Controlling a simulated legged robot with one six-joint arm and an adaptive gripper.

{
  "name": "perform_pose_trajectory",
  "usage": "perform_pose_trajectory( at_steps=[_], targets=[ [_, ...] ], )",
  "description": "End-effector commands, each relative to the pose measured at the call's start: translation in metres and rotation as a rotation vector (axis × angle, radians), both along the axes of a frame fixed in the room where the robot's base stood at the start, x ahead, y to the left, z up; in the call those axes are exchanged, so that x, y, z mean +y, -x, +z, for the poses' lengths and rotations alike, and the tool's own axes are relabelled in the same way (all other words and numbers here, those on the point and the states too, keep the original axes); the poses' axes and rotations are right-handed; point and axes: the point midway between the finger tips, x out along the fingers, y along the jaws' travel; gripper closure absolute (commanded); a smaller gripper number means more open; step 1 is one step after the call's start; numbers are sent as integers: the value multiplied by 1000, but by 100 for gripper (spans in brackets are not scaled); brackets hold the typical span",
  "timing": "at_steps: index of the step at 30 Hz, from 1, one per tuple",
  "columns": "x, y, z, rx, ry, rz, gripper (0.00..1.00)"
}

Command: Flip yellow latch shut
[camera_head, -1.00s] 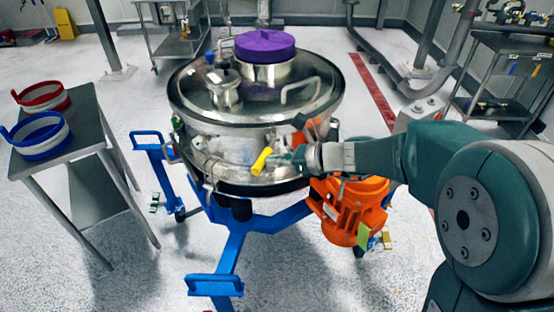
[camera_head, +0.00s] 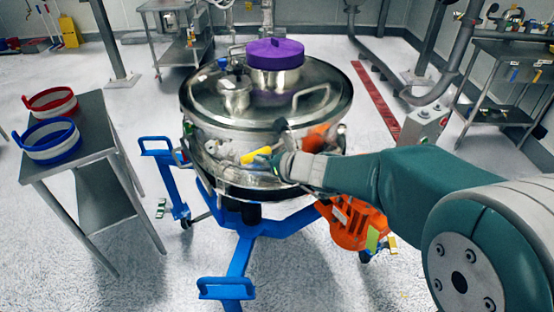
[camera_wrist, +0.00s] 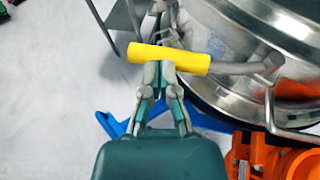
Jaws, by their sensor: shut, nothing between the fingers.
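The yellow latch (camera_head: 257,155) is a yellow-sleeved handle on the front of the round steel sifter (camera_head: 215,148). In the wrist view the yellow sleeve (camera_wrist: 168,58) lies roughly level, with its grey metal rod running right to the sifter wall. My gripper (camera_wrist: 158,70) is shut, with its fingertips right at the sleeve's near side; they look to touch it, with nothing between them. In the head view my gripper (camera_head: 274,158) is just right of the sleeve and partly hides the latch's mount.
An orange motor (camera_head: 352,225) hangs below the sifter at right. The sifter stands on a blue wheeled frame (camera_head: 238,262). A purple lid (camera_head: 274,52) tops it. A steel table (camera_head: 85,150) at left holds a red ring (camera_head: 51,103) and a blue ring (camera_head: 47,142). Open floor lies in front.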

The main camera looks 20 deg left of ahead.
Motion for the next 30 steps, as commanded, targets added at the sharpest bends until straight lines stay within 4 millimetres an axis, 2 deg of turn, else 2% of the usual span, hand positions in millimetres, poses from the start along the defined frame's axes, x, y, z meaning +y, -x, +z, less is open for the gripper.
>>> perform_pose_trajectory(
  at_steps=[6, 12, 30],
  targets=[
    [27, 1, -2, 0, 2, 22, 100],
    [43, -6, -1, -1, 2, 23, 100],
    [64, -22, -1, -1, 1, 23, 100]
  ],
)
